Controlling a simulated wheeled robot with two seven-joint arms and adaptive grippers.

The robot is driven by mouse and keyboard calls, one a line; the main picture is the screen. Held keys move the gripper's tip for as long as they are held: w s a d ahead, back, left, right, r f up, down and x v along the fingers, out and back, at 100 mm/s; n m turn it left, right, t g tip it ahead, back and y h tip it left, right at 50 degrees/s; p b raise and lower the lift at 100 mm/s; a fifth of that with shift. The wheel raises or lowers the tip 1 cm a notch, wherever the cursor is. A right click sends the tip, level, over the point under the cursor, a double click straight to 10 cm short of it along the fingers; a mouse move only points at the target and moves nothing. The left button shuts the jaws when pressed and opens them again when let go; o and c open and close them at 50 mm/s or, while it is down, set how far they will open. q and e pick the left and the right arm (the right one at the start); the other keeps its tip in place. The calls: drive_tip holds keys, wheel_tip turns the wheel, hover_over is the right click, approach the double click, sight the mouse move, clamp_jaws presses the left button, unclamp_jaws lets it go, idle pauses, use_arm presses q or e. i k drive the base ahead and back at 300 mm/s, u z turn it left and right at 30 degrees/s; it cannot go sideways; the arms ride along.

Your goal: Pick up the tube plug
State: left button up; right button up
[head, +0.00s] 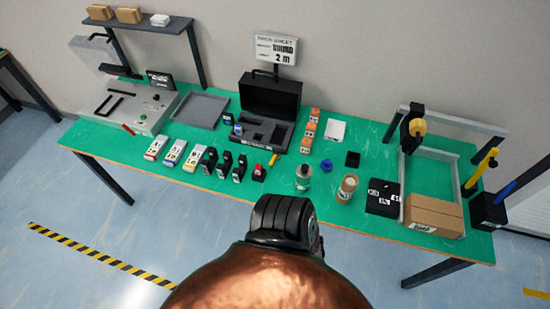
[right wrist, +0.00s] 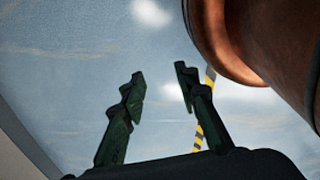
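A small blue piece (head: 326,165), which looks like the tube plug, lies on the green table (head: 225,190) right of centre. It sits between a grey-green bottle (head: 303,179) and a small black square holder (head: 352,159). It is too small in the head view to make out its details. My right gripper (right wrist: 159,72) shows in the right wrist view with its two dark fingers apart and nothing between them. Behind it are only floor and part of my own body, so it is away from the table. My left gripper is in neither view.
An open black case (head: 270,95) stands behind, with orange boxes (head: 308,130) beside it. A brown-capped jar (head: 346,188), a black box (head: 381,197) and a cardboard carton (head: 433,214) stand right of the blue piece. Several cartons and black items fill the left.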

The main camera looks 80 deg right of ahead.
sight(327, 165)
drive_tip(key=u, duration=0.4)
drive_tip(key=k, duration=1.75)
drive_tip(key=z, duration=0.15)
